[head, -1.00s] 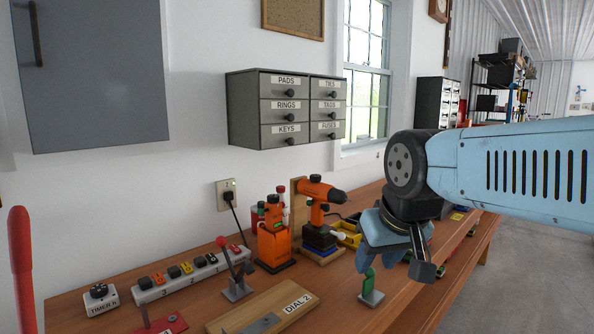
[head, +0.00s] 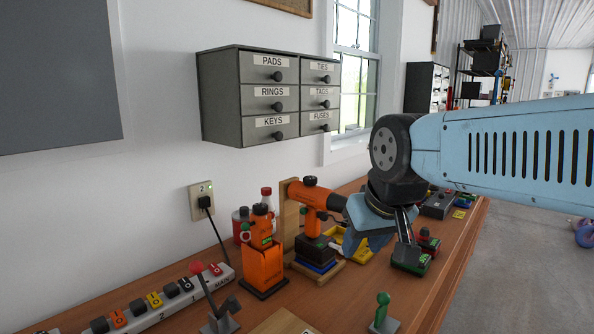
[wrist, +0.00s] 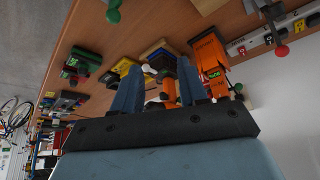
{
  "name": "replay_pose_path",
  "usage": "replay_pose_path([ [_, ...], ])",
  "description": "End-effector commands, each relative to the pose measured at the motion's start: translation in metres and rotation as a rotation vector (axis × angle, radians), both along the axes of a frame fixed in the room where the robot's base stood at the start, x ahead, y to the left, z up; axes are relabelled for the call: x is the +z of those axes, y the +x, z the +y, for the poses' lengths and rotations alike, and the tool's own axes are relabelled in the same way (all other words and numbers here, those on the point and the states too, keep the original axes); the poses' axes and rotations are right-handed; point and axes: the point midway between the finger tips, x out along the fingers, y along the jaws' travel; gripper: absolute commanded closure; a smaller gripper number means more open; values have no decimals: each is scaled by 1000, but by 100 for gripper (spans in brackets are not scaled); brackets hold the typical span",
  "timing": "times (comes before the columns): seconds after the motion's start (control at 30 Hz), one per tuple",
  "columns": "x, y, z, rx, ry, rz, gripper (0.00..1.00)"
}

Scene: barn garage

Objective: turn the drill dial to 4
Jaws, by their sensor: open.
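The orange drill (head: 318,199) stands against a wooden stand (head: 289,225) on the workbench, with a dark base block below it. A small dark knob shows on top of the drill; I cannot read any dial numbers. My gripper (head: 372,246) is open and empty.
An orange charger-like unit (head: 262,264) stands left of the drill. A power strip (head: 168,300), a red-knobbed lever (head: 218,318) and a green-knobbed post (head: 383,314) stand nearer. Yellow bins (head: 357,246) lie behind the gripper. A drawer cabinet (head: 222,100) hangs on the wall above.

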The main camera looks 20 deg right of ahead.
Motion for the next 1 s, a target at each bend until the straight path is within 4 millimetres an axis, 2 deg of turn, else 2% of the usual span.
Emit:
replay_pose_path([
  [0.37,0,0,0,0,0,-1,56],
  [0.57,12,10,0,31,-19,18,37],
  [0.6,18,16,-1,52,-31,27,35],
  [0.77,53,52,-2,174,-95,91,35],
  [1.0,105,119,1,403,-186,204,35],
])
